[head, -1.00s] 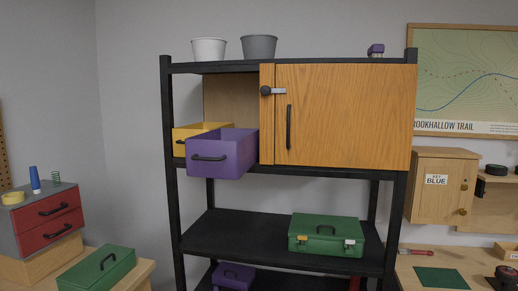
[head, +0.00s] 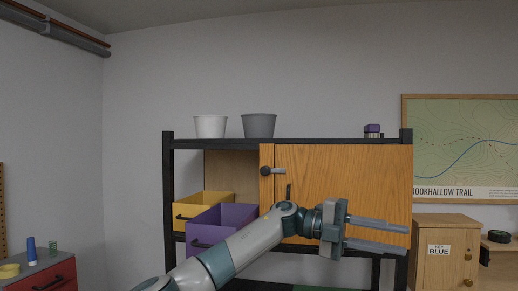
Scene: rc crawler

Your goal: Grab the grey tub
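The grey tub (head: 259,126) stands upright on the top board of the black shelf (head: 300,143), toward its left half. A white tub (head: 210,127) stands just left of it, with a small gap between them. My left gripper (head: 407,237) is in front of the wooden cupboard door, below and to the right of the grey tub. Its two fingers point right, are spread apart and hold nothing. My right gripper is not in the picture.
A purple drawer (head: 222,222) and a yellow drawer (head: 204,199) jut out below the tubs. The wooden door (head: 345,183) has a latch at its upper left. A small purple object (head: 372,130) sits at the top board's right end. The top board's middle is clear.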

